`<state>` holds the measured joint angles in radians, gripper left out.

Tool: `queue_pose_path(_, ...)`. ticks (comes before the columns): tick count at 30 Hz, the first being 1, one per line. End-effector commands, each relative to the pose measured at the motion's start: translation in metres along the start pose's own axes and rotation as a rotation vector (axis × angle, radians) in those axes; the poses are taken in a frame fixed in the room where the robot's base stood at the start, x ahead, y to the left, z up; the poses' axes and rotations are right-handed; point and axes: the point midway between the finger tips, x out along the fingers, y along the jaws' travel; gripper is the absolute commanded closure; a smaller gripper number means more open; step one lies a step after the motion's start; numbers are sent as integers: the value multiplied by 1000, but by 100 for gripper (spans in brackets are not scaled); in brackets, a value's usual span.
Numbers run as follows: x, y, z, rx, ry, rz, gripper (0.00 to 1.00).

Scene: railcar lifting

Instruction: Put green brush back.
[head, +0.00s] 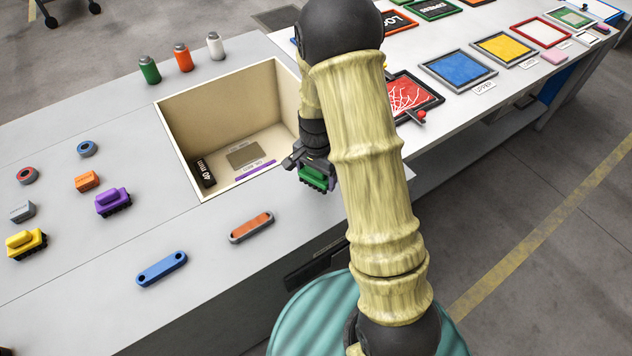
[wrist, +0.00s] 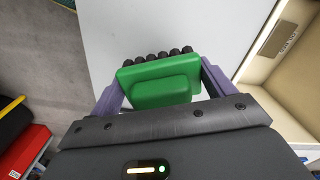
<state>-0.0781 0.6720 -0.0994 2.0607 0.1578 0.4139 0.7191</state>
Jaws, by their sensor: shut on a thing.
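The green brush (head: 317,177) has a green block with a raised grip and dark bristles. It also shows in the wrist view (wrist: 160,85). My gripper (head: 308,165) is shut on it, with a finger on each side of the green block in the wrist view (wrist: 158,92). The brush is held near the front edge of the grey bench (head: 215,265), right of the open bin. A purple brush (head: 113,201) and a yellow brush (head: 26,243) stand at the left of the bench. My arm hides part of the bench behind it.
An open bin (head: 177,150) is sunk in the bench, with a dark block marked 40 mm (head: 204,172) inside. A blue link (head: 162,268) and an orange link (head: 251,227) lie in front. Several bottles, including a green one (head: 149,70), stand behind. Framed panels lie at the right.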

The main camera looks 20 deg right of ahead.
Motion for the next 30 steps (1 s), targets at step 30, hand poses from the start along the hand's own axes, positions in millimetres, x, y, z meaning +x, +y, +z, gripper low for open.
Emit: queue_pose_path(30,40,0,0,1,0,0,0)
